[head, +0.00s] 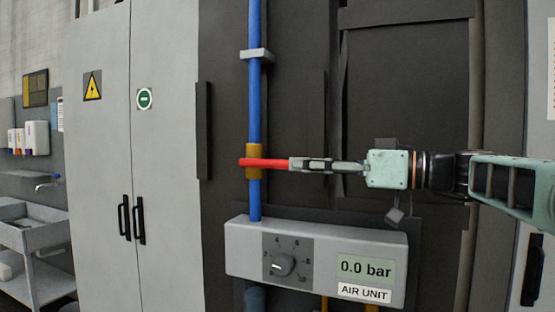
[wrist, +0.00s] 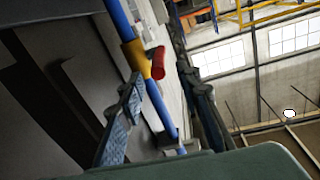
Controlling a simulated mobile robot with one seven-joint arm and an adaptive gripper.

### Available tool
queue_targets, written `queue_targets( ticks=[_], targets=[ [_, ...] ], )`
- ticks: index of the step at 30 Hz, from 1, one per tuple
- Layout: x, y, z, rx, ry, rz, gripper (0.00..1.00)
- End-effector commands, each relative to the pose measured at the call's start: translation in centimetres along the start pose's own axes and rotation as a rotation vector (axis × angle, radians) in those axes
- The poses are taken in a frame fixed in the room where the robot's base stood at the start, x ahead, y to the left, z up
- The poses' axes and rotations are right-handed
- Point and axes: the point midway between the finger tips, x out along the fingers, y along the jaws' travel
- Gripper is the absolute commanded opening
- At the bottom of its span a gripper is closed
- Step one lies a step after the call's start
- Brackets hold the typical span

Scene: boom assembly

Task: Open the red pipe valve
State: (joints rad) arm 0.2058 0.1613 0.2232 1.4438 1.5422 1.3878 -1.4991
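The red valve handle (head: 264,163) lies level across the brass-coloured valve body (head: 253,174) on the upright blue pipe (head: 255,110). Its right end meets my fingertips in the head view. My gripper (head: 293,164) reaches in from the right at handle height. In the wrist view my gripper (wrist: 160,80) is open, with its two fingers well apart. There the red handle (wrist: 158,63) shows end-on in the gap between the fingertips, clear of both. I cannot tell how far it reaches in between them.
A grey air unit (head: 240,255) with a dial and a "0.0 bar" display sits just below the valve. A pipe bracket (head: 257,55) is above. Dark panels (head: 405,90) stand behind the arm. A grey cabinet (head: 100,180) and a sink (head: 32,225) are on the left.

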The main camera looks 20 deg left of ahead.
Motion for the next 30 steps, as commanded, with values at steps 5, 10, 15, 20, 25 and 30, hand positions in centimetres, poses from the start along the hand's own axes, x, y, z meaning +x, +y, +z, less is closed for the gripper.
queue_targets(
  ticks=[5,10,15,20,25,30],
  targets=[
    [3.6,-0.1,-0.2,0.002,-0.001,-0.002,0.32],
    [6.1,0.0,-0.1,0.003,-0.001,0.000,0.32],
    [7.2,0.1,0.0,0.002,-0.001,0.002,0.32],
    [7.4,0.1,0.0,0.001,-0.001,0.002,0.32],
    [7.3,0.1,0.0,0.001,-0.001,0.003,0.27],
    [7.3,0.1,0.0,0.001,-0.001,0.003,0.08]
  ],
)
